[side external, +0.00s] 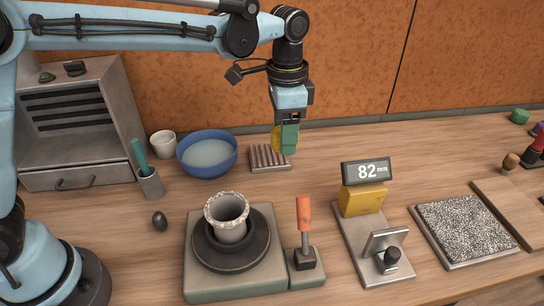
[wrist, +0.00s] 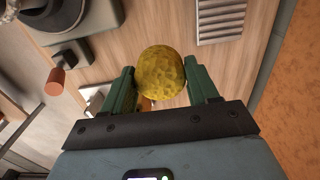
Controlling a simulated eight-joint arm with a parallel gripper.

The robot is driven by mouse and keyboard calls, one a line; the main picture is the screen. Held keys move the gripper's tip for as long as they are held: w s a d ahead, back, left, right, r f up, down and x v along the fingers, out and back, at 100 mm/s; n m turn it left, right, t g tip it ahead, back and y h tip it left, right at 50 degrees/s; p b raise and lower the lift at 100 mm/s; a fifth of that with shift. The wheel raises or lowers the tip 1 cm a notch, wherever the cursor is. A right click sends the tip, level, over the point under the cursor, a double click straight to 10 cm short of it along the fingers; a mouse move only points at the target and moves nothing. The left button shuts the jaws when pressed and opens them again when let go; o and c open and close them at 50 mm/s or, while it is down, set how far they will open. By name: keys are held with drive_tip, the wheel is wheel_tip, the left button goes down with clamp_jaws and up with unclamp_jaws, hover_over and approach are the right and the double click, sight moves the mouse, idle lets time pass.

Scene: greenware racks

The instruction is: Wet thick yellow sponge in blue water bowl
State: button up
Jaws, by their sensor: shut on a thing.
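The thick yellow sponge (wrist: 161,72) is round and pitted, and my gripper (wrist: 162,84) is shut on it between two green fingers. In the side external view my gripper (side external: 288,138) holds the sponge (side external: 276,138) in the air, partly hidden by a finger, near the ribbed grey rack. The blue bowl (side external: 182,160) stands on the table to the left of my gripper, with pale water (side external: 207,153) in it. The sponge is apart from the bowl. The bowl is not seen in the wrist view.
A ribbed grey rack (side external: 270,158) lies near my gripper. A white cup (side external: 163,144) stands left of the bowl. In front are a wheel with a rough-rimmed pot (side external: 228,215), an orange-handled tool (side external: 304,215) and a gauge reading 82 (side external: 367,171).

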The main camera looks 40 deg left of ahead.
drive_tip(key=shift+a, duration=0.3)
drive_tip(key=shift+c, duration=0.4)
drive_tip(key=s+a+f+n, duration=0.1)
drive_tip(key=s+a+n, duration=0.15)
drive_tip(key=a, duration=0.75)
drive_tip(key=s+a+f+n, duration=0.15)
drive_tip(key=a+n, duration=0.25)
drive_tip(key=a, duration=0.5)
drive_tip(key=shift+m, duration=0.25)
drive_tip(key=shift+w+a+f, duration=0.1)
drive_tip(key=shift+w+f, duration=0.05)
drive_tip(key=shift+f, duration=1.35)
drive_tip(key=shift+w+f, duration=0.15)
drive_tip(key=shift+f, duration=1.35)
drive_tip(key=shift+f, duration=0.1)
drive_tip(key=shift+f, duration=1.05)
drive_tip(key=shift+r, duration=0.1)
